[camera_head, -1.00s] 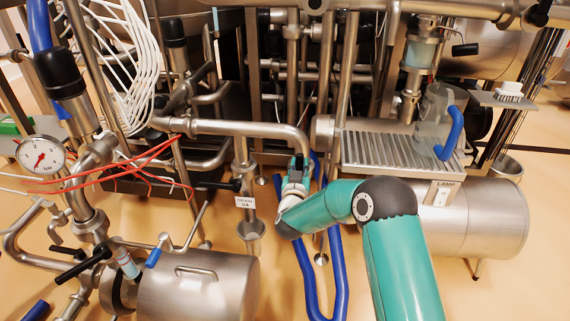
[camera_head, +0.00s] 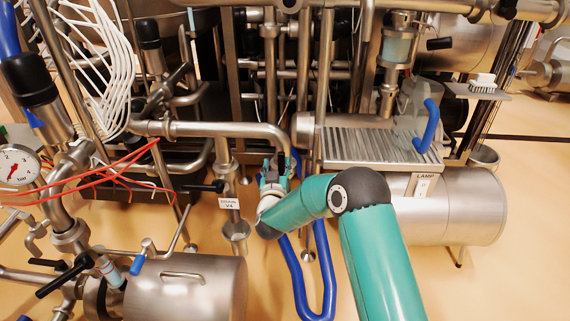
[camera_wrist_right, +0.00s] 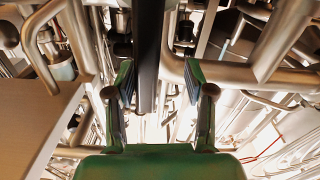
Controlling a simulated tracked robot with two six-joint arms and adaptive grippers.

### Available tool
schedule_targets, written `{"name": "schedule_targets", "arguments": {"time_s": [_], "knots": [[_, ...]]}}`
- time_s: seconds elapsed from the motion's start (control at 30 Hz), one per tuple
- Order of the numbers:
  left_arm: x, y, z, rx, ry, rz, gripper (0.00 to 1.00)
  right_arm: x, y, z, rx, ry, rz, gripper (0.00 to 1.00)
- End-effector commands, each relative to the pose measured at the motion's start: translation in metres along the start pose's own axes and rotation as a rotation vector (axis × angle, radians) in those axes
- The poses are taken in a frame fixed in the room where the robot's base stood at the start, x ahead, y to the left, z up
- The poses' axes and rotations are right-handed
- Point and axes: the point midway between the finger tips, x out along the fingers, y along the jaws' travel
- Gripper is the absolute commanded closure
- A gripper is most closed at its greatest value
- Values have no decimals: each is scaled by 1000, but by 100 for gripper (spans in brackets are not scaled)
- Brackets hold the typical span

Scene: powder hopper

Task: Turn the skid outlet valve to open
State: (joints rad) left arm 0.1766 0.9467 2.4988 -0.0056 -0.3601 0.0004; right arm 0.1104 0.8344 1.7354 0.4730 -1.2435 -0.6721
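I cannot tell for certain which valve is the skid outlet valve. A black valve handle (camera_head: 205,187) points left on a vertical pipe, above a small white tag (camera_head: 229,203) that ends in V4. A blue-tipped lever (camera_head: 138,264) and black handles (camera_head: 66,275) sit on pipework at lower left. My right gripper (camera_head: 273,172) is in front of the pipes, right of the tag and below the end of a bent steel pipe. In the right wrist view its fingers (camera_wrist_right: 160,95) are apart; a dark upright bar (camera_wrist_right: 147,60) shows between them, without visible contact. My left gripper is not in view.
A blue hose (camera_head: 322,290) loops below my right gripper. A steel tank (camera_head: 185,290) stands at lower left, another (camera_head: 465,215) at right under a ribbed tray (camera_head: 370,148). Red wires and a pressure gauge (camera_head: 17,166) are at left. Open floor shows in front.

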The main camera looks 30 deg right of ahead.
Motion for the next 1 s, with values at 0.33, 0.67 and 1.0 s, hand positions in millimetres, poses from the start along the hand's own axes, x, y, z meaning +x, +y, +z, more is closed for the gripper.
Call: {"name": "schedule_targets", "arguments": {"time_s": [0.33,0.67,1.0], "knots": [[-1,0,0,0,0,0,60,-3,0,-2,2,4,0,52],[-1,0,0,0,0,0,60,-53,1,-1,1,0,-3,52],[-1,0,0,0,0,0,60,-111,1,1,1,-2,-1,52]]}}
